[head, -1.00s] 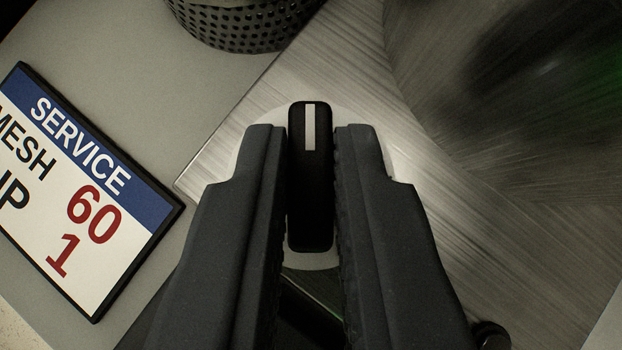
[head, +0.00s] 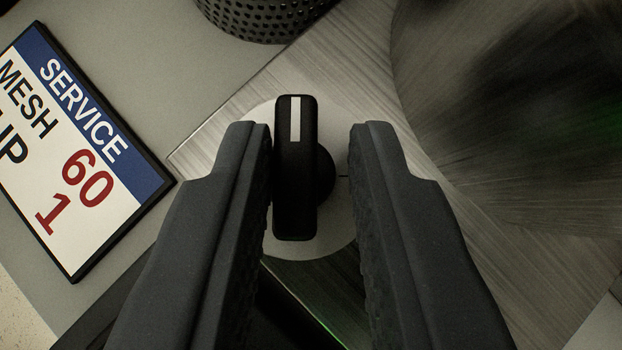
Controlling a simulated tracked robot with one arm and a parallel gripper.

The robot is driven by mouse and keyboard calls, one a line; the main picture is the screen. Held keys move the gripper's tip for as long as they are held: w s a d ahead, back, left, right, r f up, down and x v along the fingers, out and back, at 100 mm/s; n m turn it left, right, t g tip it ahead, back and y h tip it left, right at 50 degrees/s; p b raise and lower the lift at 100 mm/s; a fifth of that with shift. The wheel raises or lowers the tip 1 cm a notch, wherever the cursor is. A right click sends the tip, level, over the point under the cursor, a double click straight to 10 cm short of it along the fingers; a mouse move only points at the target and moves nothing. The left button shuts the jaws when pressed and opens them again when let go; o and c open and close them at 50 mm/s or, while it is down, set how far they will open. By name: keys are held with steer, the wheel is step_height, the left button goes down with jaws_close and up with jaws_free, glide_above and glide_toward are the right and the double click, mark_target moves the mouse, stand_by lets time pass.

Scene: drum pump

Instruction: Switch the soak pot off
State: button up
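A black knob (head: 295,180) with a white pointer stripe sits on a pale round plate (head: 338,225) on a brushed metal panel. The stripe lies at the knob's upper end in the picture, so the bar stands nearly upright in view. My gripper (head: 313,150) is open around the knob. The left finger is very close to or touching the knob's left side; I cannot tell which. A clear gap separates the right finger from the knob. A large round brushed metal surface (head: 500,110), perhaps the pot, fills the upper right.
A service sign (head: 75,150) reading MESH 60 and a 1 lies at the left on a grey surface. A perforated black basket (head: 260,15) stands at the top edge. A green glint shows below the knob, between the fingers.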

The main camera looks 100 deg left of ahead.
steer(key=shift+o, duration=0.8)
steer(key=shift+w, duration=0.1)
steer(key=p+v, duration=0.4)
steer(key=v, duration=0.9)
steer(key=shift+d, duration=0.25)
steer(key=shift+r, duration=0.15)
